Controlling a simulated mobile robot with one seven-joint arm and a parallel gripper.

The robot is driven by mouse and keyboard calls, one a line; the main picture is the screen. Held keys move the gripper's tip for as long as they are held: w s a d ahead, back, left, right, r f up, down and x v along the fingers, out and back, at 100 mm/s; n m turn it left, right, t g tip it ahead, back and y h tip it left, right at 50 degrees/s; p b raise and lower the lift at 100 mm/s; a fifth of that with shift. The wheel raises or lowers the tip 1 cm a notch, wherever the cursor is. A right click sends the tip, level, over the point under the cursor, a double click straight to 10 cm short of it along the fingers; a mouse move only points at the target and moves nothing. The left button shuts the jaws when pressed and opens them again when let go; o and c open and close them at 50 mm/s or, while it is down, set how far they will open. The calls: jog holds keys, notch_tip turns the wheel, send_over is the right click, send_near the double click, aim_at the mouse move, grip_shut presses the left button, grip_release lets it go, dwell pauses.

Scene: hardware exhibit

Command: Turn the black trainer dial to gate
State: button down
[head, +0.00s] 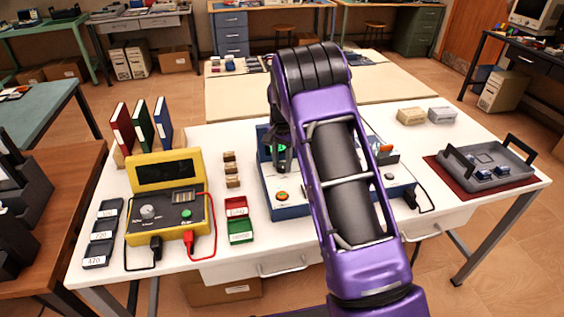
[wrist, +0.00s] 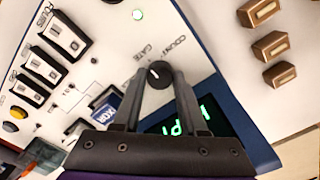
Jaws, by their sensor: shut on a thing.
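The black trainer dial (wrist: 158,76) sits on the white panel of the blue-edged trainer (wrist: 196,62) in the wrist view. The words GATE and COUNT are printed beside it. The dial's small white mark seems to lie on the GATE side, but its exact direction is hard to tell. My gripper (wrist: 159,82) is shut on the dial, one finger on each side. In the head view my gripper (head: 281,152) is over the back left of the trainer (head: 292,212); my purple arm hides much of the trainer, and I cannot make out the dial there.
A green-lit display (wrist: 188,119) is close to my fingers. Switch blocks (wrist: 65,35) are on the panel. A yellow meter (head: 165,205) and small brown blocks (head: 231,170) stand left of the trainer. A grey tray (head: 488,178) is at the right.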

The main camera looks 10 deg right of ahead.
aim_at(282, 165)
jog(key=shift+c, duration=2.2)
grip_release()
notch_tip(282, 165, up, 18)
jog(key=p, duration=0.1)
jog(key=shift+f, duration=0.2)
jog(key=shift+w, duration=0.1)
